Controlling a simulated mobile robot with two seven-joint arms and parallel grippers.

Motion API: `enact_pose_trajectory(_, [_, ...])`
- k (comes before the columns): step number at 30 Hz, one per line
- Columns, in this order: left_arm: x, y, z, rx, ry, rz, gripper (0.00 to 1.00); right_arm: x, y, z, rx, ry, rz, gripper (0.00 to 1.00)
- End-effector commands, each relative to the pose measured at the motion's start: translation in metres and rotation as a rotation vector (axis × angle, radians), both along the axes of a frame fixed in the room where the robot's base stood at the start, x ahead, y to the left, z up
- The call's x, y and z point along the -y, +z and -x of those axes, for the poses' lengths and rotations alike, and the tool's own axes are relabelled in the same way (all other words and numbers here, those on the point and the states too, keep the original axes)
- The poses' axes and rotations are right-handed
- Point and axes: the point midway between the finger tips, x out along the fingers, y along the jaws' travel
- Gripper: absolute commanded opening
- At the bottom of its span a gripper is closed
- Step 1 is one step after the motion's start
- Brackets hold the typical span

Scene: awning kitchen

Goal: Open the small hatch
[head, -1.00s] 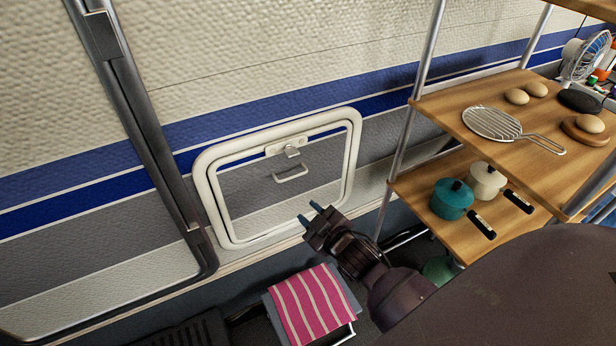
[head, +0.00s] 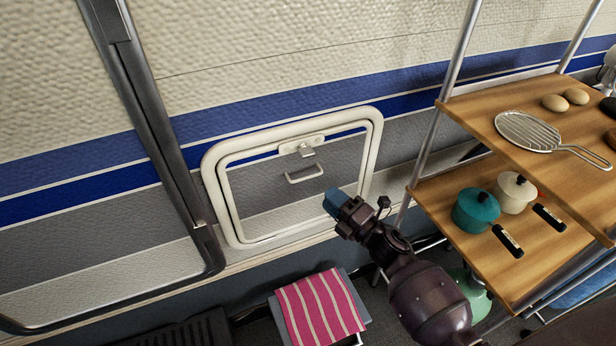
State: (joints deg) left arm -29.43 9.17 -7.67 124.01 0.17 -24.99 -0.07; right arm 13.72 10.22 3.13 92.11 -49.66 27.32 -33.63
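The small hatch (head: 262,203) is shut in the caravan wall, inside a rounded white frame. A latch (head: 304,147) sits at its top edge, with a pale bar handle (head: 305,174) just below. My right gripper (head: 333,201) is in front of the hatch's lower right part, to the right of and below the handle. It does not appear to touch the handle. Its blue-tipped fingers overlap in this view, so I cannot tell how far apart they are. My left gripper is not in view.
A wooden shelf rack (head: 465,107) with metal posts stands on the right, holding a teal pot (head: 475,211), a white pot (head: 514,194) and a wire grill (head: 524,132). A stool with a pink striped towel (head: 319,311) stands below the hatch. A dark awning pole (head: 158,140) is at left.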

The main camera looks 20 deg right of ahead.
Motion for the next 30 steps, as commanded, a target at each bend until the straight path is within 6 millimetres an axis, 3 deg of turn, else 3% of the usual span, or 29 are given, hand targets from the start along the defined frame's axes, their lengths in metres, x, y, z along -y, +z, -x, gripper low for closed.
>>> enact_pose_trajectory(9, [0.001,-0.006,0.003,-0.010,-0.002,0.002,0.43,-0.024,0.008,-0.050,-0.002,0.000,-0.002,0.33])
enact_pose_trajectory(15, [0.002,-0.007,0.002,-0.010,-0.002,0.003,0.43,-0.033,0.012,-0.070,-0.002,-0.002,-0.003,0.33])
enact_pose_trajectory(29, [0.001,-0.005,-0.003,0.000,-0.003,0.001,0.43,-0.037,0.015,-0.079,-0.002,-0.002,-0.003,0.33])
enact_pose_trajectory(30, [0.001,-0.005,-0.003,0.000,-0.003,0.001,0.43,-0.037,0.015,-0.079,-0.002,-0.002,-0.003,0.26])
